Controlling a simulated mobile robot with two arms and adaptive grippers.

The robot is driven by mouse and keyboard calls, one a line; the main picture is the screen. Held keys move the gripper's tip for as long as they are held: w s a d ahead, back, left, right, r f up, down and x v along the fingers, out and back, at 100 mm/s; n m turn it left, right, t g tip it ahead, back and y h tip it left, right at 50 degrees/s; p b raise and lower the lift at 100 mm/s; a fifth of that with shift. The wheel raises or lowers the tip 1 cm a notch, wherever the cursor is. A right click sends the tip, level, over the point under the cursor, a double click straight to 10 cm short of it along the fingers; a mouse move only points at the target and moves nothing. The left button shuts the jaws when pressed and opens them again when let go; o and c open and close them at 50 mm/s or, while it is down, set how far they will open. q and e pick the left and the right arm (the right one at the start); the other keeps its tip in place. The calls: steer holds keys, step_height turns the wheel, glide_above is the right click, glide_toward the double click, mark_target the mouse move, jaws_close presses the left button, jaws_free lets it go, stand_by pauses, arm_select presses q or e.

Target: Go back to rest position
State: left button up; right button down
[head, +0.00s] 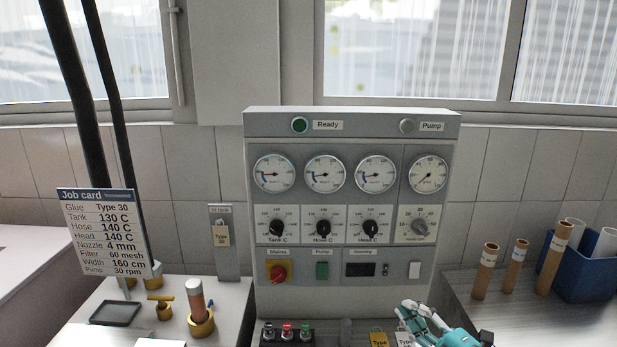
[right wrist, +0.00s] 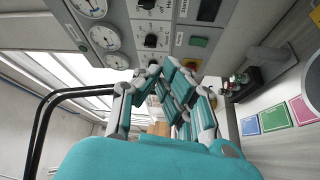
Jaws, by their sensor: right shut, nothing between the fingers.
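My right gripper (head: 408,312) is at the bottom of the head view, right of centre, in front of the lower part of the grey control panel (head: 450,135). Its teal and white fingers are shut and empty. In the right wrist view the fingers (right wrist: 160,75) come together in front of the panel, which appears turned sideways. A small pale sliver at the bottom left of the head view may be the tip of my left gripper; its fingers cannot be made out.
Cardboard tubes (head: 485,270) and a blue bin (head: 590,275) stand on the right bench. Small knobs (head: 287,332) and tags (head: 379,339) sit below the panel.

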steer(key=s+d+f+m+g+h, duration=0.2)
steer(key=s+f+m+g+h, duration=0.1)
steer(key=s+f+m+h, duration=0.8)
steer(key=s+a+f+m+g+y, duration=0.1)
steer(key=s+f+m+g, duration=0.35)
steer(key=s, duration=0.55)
steer(key=s+f+m+g+y, duration=0.1)
steer(key=s+f+m+g, duration=0.4)
steer(key=s, duration=0.5)
step_height(320, 180, down, 31)
steer(key=s+n+g+b, duration=0.2)
steer(key=b, duration=0.3)
arm_select(q)
step_height(320, 180, down, 10)
steer(key=s+b, duration=0.1)
steer(key=b, duration=0.4)
steer(key=shift+s+d, duration=0.35)
steer(key=shift+d, duration=0.1)
arm_select(e)
steer(key=s+d+f, duration=0.1)
steer(key=s+f, duration=0.7)
steer(key=f, duration=0.3)
steer(key=s+d+f, duration=0.2)
steer(key=s+f, duration=0.7)
steer(key=f, duration=0.2)
steer(key=shift+s+g, duration=0.15)
steer(key=shift+g, duration=0.3)
